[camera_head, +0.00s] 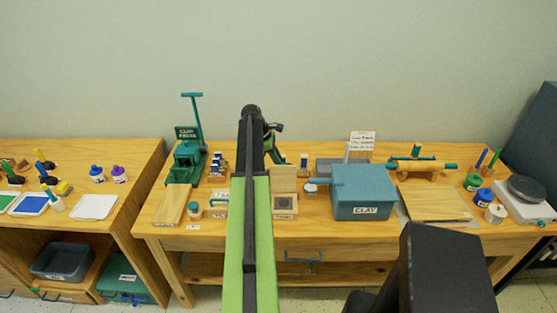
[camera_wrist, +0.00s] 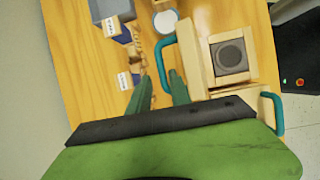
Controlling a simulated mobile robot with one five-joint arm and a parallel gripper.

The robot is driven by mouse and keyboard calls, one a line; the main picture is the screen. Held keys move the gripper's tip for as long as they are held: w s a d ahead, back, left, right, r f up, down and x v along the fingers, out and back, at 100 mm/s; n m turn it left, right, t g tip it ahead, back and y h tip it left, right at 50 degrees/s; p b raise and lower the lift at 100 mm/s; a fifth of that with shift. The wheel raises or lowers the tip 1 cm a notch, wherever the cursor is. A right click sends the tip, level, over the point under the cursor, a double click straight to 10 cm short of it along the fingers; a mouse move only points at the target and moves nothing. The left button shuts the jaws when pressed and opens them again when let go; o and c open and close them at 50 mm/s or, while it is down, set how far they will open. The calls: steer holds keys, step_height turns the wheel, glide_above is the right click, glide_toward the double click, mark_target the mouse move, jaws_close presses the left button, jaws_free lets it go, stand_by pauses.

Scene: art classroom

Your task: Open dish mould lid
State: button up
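The dish mould (camera_head: 285,203) is a small wooden block with a round grey hollow, right of my arm on the table. Its hollow (camera_wrist: 229,56) is uncovered in the wrist view. The wooden lid (camera_head: 284,179) looks raised at the back edge of the mould. In the wrist view the lid (camera_wrist: 194,62) shows nearly edge-on, with a teal handle (camera_wrist: 162,62) on its far side. My gripper (camera_wrist: 160,86) is open, with two teal fingers apart and nothing seen between them. The fingertips are close to the handle; contact cannot be told. My gripper is partly hidden by my arm in the head view (camera_head: 273,152).
A teal clay box (camera_head: 363,192) stands right of the mould, with a round white-topped item (camera_head: 310,187) between. Another wooden mould (camera_wrist: 235,104) with a teal handle lies close on the other side. A green press (camera_head: 187,158) stands at left.

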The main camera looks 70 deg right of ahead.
steer(key=shift+w+a+f, duration=0.15)
steer(key=shift+w+a, duration=0.05)
steer(key=shift+w, duration=0.35)
steer(key=s+p+v, duration=0.1)
steer(key=p+v, duration=1.5)
steer(key=v, duration=0.1)
steer(key=shift+d+r, duration=0.25)
steer(key=shift+r, duration=0.15)
